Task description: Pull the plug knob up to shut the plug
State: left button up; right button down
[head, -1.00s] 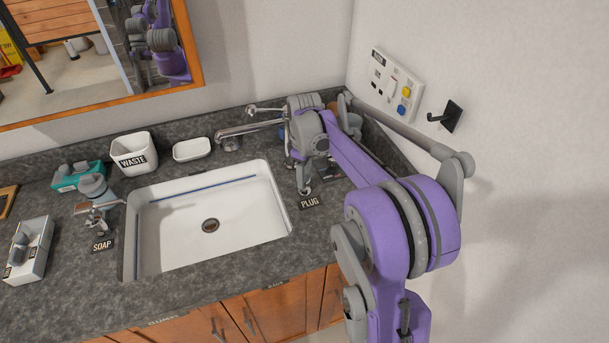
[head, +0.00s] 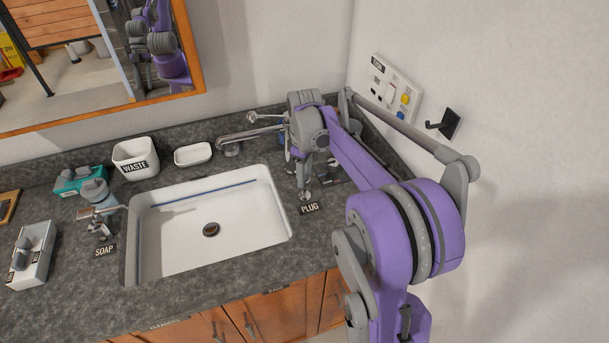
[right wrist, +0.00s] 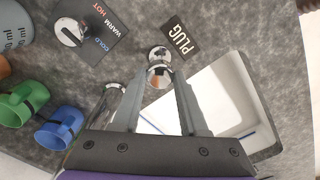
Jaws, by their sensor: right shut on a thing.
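The chrome plug knob (head: 306,195) stands on the counter behind the PLUG label (head: 310,209), right of the sink. In the right wrist view the knob (right wrist: 159,76) shows its round top between the fingertips. My right gripper (head: 304,183) points down over it and is shut on the knob; the gripper also shows in the right wrist view (right wrist: 160,83). The white sink (head: 160,244) has a dark round drain (head: 211,230) in its floor. Whether the plug is open or shut is too small to tell. My left gripper is out of view.
The faucet (head: 250,134) reaches over the sink's back edge, close to my right arm. Green (right wrist: 20,103) and blue (right wrist: 60,127) cups stand near the gripper. The soap dispenser (head: 97,196), WASTE bin (head: 136,159) and white dish (head: 193,154) are farther left.

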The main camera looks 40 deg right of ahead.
jog(key=shift+c, duration=2.1)
grip_release()
notch_tip(320, 180, up, 11)
jog(key=shift+f, duration=0.1)
jog(key=s+a+f+m+t, duration=0.2)
jog(key=s+a+f, duration=0.4)
jog(key=s+a, duration=0.3)
jog(key=s+a+f+m+t, duration=0.3)
jog(key=s+a+f, duration=0.4)
jog(key=s+a, duration=0.2)
jog(key=shift+s+a+t, duration=0.35)
jog(key=shift+a+t, duration=0.05)
jog(key=shift+a, duration=0.5)
